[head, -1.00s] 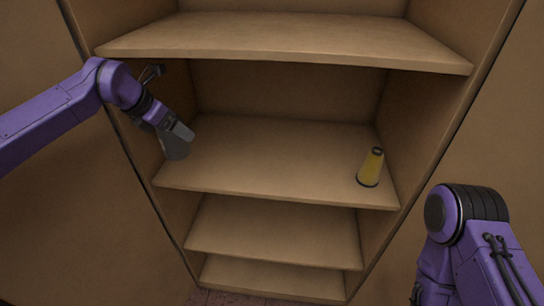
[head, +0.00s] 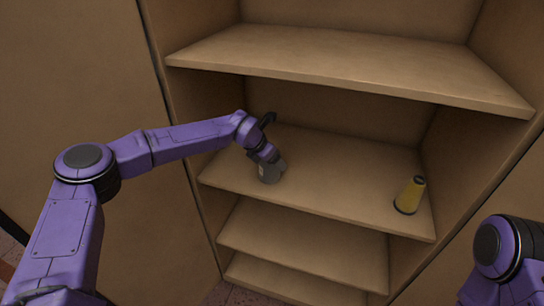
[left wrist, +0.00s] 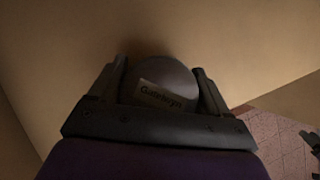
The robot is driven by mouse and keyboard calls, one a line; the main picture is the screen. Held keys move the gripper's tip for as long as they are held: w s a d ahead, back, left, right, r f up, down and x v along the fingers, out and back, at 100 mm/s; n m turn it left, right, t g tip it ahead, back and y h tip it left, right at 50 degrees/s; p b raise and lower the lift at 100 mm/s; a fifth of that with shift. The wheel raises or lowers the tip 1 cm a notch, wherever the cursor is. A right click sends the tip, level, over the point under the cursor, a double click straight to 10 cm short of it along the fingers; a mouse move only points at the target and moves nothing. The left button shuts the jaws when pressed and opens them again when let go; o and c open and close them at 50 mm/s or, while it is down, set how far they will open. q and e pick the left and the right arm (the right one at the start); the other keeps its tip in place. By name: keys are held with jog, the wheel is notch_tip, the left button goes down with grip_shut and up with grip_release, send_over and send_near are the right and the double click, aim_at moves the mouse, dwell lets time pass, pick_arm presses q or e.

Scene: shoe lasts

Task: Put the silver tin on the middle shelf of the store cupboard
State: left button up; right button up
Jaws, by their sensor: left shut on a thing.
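The silver tin (head: 270,174) shows as a dull grey can in the head view. My left gripper (head: 268,162) is shut on it. In the left wrist view, the tin (left wrist: 168,72) sits between both fingers with a small printed label facing the camera. In the head view the tin appears over the left front part of the middle shelf (head: 335,180) of the store cupboard. I cannot tell whether its base touches the board. My right gripper is out of view; only part of that arm shows at the lower right.
A yellow cone-shaped thing with a dark top (head: 410,195) stands at the shelf's right front. The shelf between it and the tin is clear. An upper shelf (head: 340,68) overhangs, and lower shelves (head: 300,245) look empty. Side walls bound the cupboard.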

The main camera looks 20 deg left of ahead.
pick_arm(q)
jog(key=o, duration=1.3)
jog(key=shift+r, duration=0.1)
jog(key=shift+s+a+r, duration=0.15)
jog(key=shift+r, duration=0.05)
jog(key=b+v, duration=0.2)
jog(key=v, duration=0.9)
jog(key=shift+s+r, duration=0.15)
